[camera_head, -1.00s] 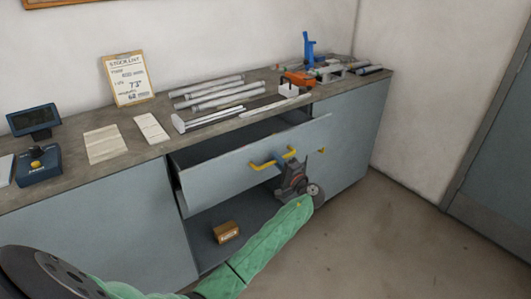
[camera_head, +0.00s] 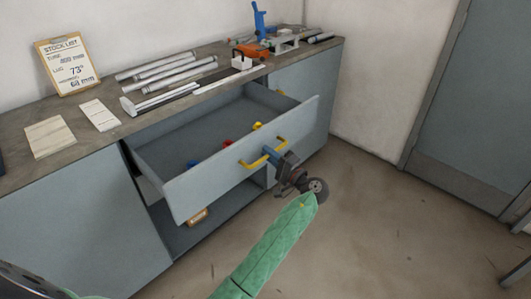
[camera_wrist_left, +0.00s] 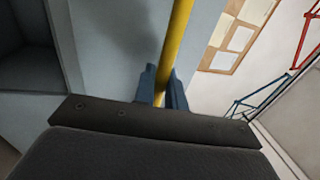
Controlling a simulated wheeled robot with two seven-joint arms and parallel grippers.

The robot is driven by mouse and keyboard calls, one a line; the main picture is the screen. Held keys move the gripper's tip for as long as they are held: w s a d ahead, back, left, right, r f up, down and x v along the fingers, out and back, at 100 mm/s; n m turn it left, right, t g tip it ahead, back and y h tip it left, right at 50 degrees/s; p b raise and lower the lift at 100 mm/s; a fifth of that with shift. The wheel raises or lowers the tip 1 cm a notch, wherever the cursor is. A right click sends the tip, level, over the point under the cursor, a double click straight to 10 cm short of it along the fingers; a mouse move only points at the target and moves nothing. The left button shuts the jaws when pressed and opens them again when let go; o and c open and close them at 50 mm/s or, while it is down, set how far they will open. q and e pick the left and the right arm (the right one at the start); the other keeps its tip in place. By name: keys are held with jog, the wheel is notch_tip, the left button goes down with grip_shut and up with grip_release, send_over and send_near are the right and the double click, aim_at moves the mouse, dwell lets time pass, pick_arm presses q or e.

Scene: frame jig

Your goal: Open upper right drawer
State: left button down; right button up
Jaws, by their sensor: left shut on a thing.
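The upper drawer (camera_head: 220,186) of the grey-blue cabinet is pulled well out, and its inside shows in the head view. It has a yellow bar handle (camera_head: 249,163) on its front. My left gripper (camera_head: 279,160) is at the right part of this handle. In the left wrist view the two blue fingers (camera_wrist_left: 163,88) are shut around the yellow bar (camera_wrist_left: 178,40). A few small blue, red and yellow items lie in the drawer. My right gripper is not in view.
Below the drawer is an open compartment with a small brown box (camera_head: 197,216). The worktop (camera_head: 100,135) holds metal tubes (camera_head: 165,69), a stock list board (camera_head: 67,67) and an orange and blue tool (camera_head: 252,45). The floor (camera_head: 370,220) to the right is clear.

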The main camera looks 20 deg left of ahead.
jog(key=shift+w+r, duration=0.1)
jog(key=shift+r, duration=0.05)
pick_arm(q)
jog(key=c, duration=1.5)
grip_release()
jog(key=shift+f, duration=0.1)
jog(key=shift+c, duration=0.2)
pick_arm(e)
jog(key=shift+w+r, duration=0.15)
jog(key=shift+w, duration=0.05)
